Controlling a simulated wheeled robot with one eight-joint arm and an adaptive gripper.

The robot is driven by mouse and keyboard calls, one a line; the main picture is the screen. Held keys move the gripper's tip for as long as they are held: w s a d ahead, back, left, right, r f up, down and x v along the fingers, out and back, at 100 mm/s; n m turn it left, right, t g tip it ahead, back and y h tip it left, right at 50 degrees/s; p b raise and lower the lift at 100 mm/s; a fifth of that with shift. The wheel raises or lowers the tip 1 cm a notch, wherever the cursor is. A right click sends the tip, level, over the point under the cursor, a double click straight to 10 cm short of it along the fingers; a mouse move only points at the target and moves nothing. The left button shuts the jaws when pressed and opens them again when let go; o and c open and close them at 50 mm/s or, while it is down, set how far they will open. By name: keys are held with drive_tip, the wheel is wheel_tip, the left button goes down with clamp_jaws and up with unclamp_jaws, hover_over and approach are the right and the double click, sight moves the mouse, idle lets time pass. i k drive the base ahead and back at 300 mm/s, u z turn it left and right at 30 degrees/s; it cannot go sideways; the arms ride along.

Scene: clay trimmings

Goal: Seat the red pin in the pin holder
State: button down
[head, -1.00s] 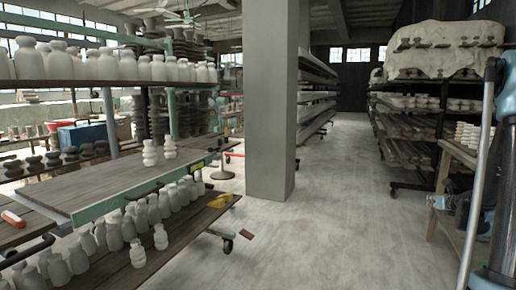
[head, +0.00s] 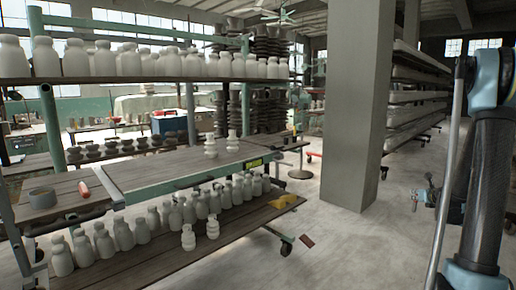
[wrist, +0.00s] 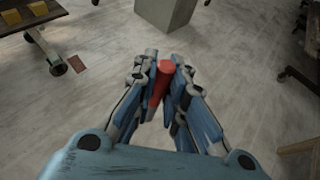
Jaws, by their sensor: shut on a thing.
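The red pin (wrist: 160,80) is a red cylinder between the two fingers of my gripper (wrist: 162,75) in the wrist view. My gripper is shut on it, above open floor. In the head view my gripper (head: 422,199) is small at the right, beside my arm, and the pin cannot be made out there. A grey round piece with a dark opening (head: 42,198) sits on the wooden bench at the left; it may be the pin holder. My gripper is far from it.
A wooden bench (head: 150,172) with a green edge fills the left, with white bottles on the shelves above and below. A grey pillar (head: 358,110) stands right of centre.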

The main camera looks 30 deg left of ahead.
sight(139, 259)
drive_tip(key=u, duration=0.5)
drive_tip(key=i, duration=0.75)
drive_tip(key=u, duration=0.5)
